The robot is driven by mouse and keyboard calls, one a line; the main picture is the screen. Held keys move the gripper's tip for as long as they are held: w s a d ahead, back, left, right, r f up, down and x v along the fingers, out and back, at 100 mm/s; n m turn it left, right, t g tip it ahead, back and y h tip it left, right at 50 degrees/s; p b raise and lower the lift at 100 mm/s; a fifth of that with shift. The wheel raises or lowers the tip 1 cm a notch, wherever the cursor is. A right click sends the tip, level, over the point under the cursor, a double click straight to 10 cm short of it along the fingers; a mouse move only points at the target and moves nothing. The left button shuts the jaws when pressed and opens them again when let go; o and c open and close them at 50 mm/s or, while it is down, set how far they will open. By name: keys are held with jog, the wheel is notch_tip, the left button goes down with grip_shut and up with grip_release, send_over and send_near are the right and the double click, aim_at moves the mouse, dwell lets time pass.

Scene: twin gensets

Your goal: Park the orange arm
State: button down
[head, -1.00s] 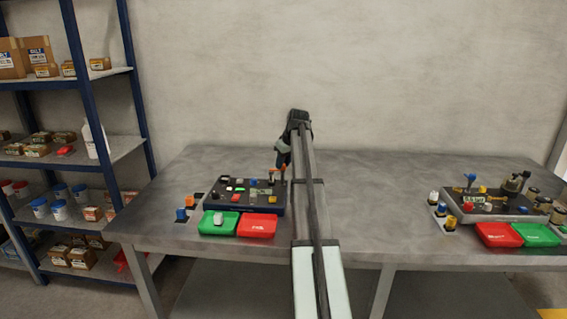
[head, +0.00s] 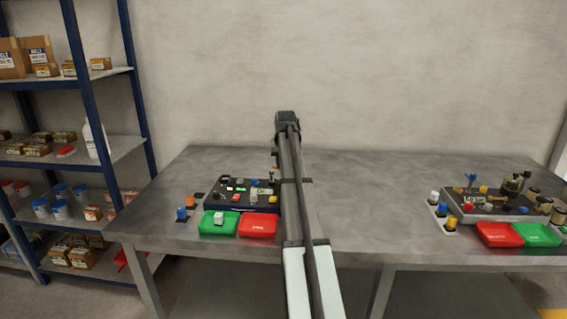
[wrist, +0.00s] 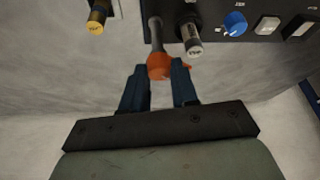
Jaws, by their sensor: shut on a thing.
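The orange arm is a grey rod with an orange knob (wrist: 160,66) at its end, seen in the wrist view at the edge of a dark panel (wrist: 235,42). My gripper (wrist: 158,80) has its two dark blue fingers on either side of the knob and is shut on it. In the head view, my arm hides the gripper and most of the orange arm at the right end of the left genset panel (head: 213,205).
A black-and-white knob (wrist: 191,42) stands close beside the rod, with a blue dial (wrist: 235,23) further right. A yellow-tipped part (wrist: 97,22) is to the left. Green (head: 210,229) and red (head: 258,230) trays sit before the left panel.

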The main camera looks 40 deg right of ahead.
jog(key=m+g, duration=0.1)
jog(key=m, duration=0.2)
jog(key=m+g+h, duration=0.1)
jog(key=m, duration=0.2)
jog(key=shift+w+a, duration=0.15)
jog(key=shift+w, duration=0.05)
jog(key=shift+m+g+h, duration=0.4)
jog(key=shift+m+g, duration=0.5)
jog(key=shift+m, duration=1.6)
jog(key=c, duration=0.9)
grip_release()
jog(key=v, duration=1.3)
jog(key=shift+a+r, duration=0.2)
jog(key=shift+r, duration=0.1)
